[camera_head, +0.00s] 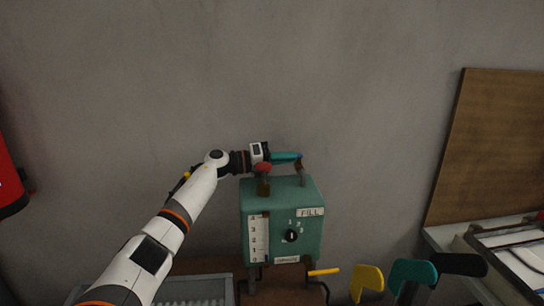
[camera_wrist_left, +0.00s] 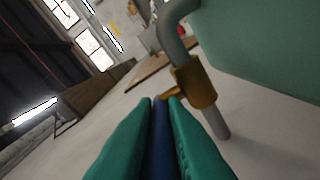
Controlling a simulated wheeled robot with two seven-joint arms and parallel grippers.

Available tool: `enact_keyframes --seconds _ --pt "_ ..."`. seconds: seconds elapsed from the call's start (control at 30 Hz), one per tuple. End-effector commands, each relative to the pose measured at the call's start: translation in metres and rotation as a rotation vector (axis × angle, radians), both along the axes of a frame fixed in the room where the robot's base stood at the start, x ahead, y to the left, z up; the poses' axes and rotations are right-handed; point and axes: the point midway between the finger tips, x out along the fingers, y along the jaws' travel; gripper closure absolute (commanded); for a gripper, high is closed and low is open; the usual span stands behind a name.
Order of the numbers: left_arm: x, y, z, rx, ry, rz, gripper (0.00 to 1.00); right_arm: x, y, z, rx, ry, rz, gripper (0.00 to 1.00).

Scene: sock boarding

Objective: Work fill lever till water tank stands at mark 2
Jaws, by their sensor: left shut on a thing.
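The water tank (camera_head: 282,194) is a teal box against the wall, with a FILL label (camera_head: 310,212) and a dark knob (camera_head: 291,235) on its front. A white scale (camera_head: 258,239) with numbered marks runs down its left front; the water level is too small to read. My left gripper (camera_head: 287,157) is above the tank top, beside an upright post (camera_head: 301,172). In the left wrist view its teal fingers (camera_wrist_left: 160,125) are shut on a blue bar (camera_wrist_left: 159,140), seemingly the fill lever's grip. The rest of the lever is mostly hidden. My right gripper is out of view.
A red knob (camera_head: 262,167) tops the tank's left side. A yellow handle (camera_head: 323,272) sticks out below. Yellow (camera_head: 367,279), teal (camera_head: 411,273) and black (camera_head: 459,264) foot-shaped forms stand at lower right. A brown board (camera_head: 492,145) leans at right.

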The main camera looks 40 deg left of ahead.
Motion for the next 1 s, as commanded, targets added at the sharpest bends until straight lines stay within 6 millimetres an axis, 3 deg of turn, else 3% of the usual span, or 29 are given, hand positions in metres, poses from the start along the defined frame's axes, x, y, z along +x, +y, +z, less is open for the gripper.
enact_keyframes --seconds 0.13,0.17,0.2,0.57,1.0 --pt "-0.001 0.001 -0.001 0.003 0.002 0.001 1.0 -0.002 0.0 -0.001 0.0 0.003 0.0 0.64" --pt "-0.001 0.001 -0.001 0.003 0.002 0.001 0.87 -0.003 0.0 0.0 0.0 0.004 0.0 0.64" --pt "-0.001 0.001 -0.001 0.002 0.001 0.002 0.8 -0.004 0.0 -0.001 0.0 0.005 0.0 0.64" --pt "-0.004 0.005 -0.002 0.003 0.002 0.003 0.79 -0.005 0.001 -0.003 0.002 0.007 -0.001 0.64" --pt "-0.068 0.057 -0.006 0.006 0.003 0.005 0.79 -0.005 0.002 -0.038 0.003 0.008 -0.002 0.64"
